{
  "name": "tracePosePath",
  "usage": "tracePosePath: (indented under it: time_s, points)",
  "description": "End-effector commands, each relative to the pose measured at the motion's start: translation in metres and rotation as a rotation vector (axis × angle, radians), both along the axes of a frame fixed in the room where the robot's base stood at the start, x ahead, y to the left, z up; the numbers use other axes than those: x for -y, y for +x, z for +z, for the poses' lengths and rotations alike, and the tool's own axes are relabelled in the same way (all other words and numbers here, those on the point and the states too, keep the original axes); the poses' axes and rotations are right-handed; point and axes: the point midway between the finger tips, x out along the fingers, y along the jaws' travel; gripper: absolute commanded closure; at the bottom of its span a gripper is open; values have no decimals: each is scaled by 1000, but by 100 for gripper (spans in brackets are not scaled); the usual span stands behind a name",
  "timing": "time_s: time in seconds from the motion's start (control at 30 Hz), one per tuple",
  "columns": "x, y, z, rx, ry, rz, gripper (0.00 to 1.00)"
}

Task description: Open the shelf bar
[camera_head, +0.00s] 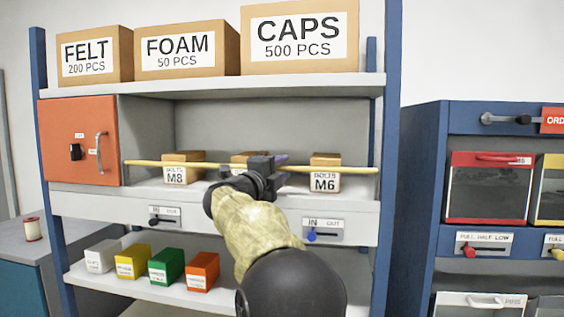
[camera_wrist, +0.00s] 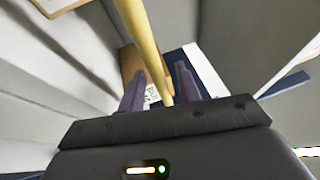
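The yellow shelf bar (camera_head: 345,169) runs level across the front of the middle shelf, from the orange cabinet side to the right post. My gripper (camera_head: 275,161) is at the bar, near its middle, and hides part of it. In the wrist view the bar (camera_wrist: 147,45) passes between the two dark fingers of my gripper (camera_wrist: 160,82). The fingers look apart, with a gap on the left side of the bar. Contact with the bar cannot be told.
Bolt boxes M8 (camera_head: 175,176) and M6 (camera_head: 325,181) stand behind the bar; a third is partly hidden by my gripper. Below are a black-knobbed slider (camera_head: 165,217) and a blue-knobbed slider (camera_head: 323,231). An orange cabinet (camera_head: 78,128) is left; a blue rack (camera_head: 425,190) stands right.

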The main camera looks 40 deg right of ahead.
Motion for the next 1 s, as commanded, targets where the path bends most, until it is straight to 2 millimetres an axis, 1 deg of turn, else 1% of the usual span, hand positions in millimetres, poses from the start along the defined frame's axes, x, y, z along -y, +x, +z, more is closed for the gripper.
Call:
tracePosePath:
  time_s: [0.1,0.3,0.33,0.4,0.5,1.0]
  points:
    - [4,1,1,0,0,0,66]
    - [4,1,0,1,0,0,66]
    - [4,1,0,1,0,0,68]
    - [4,1,0,1,0,0,82]
    - [4,1,0,0,0,0,100]
    - [7,-2,-2,12,-13,-7,100]
